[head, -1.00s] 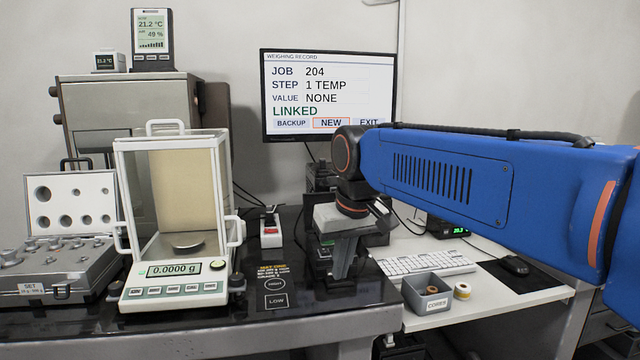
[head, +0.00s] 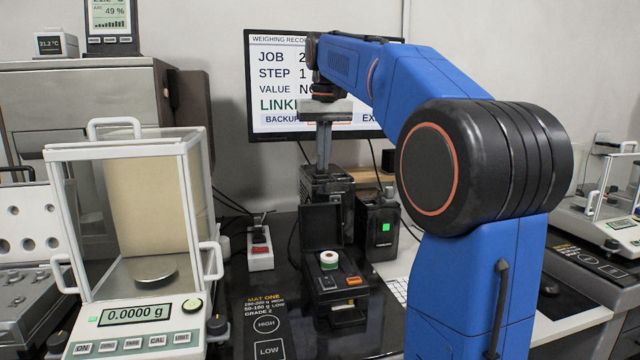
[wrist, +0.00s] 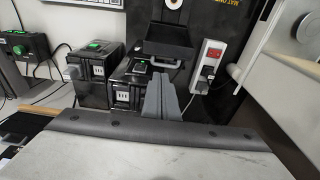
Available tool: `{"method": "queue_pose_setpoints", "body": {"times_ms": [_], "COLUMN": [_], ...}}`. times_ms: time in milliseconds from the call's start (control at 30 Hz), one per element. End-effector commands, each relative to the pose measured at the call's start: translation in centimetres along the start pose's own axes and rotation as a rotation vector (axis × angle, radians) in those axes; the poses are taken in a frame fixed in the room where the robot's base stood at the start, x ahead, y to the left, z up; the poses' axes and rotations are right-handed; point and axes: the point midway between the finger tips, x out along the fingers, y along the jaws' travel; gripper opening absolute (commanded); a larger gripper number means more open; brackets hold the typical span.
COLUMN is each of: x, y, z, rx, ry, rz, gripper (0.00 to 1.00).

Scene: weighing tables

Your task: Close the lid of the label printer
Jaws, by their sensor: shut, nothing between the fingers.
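The label printer (head: 342,304) is a black unit on the dark bench. In the wrist view the raised lid (wrist: 168,30) is at the top centre. My gripper (head: 323,166) is shut and empty, pointing down above and behind the lid, apart from it. In the wrist view my gripper's fingers (wrist: 165,98) are together, in front of a black box behind the printer.
A glass-sided balance (head: 135,312) stands to the left. A power strip (head: 260,250) lies left of the printer. Black boxes, one with a green light (head: 378,218), stand behind it, below the monitor (head: 290,130). Bench in front of the printer is clear.

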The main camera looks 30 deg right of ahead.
Motion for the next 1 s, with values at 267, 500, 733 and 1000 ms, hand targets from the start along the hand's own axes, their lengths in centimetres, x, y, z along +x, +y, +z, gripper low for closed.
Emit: {"method": "queue_pose_setpoints", "body": {"times_ms": [267,500,733,1000], "x": [3.4,7.2,9.4,9.8], "y": [0.0,0.0,0.0,0.0], "z": [0.1,0.1,0.1,0.1], "rx": [0.0,0.0,0.0,0.0], "ry": [-0.002,-0.002,0.0,0.0], "rz": [0.0,0.0,0.0,0.0], "gripper": [0.0,0.0,0.0,0.0]}}
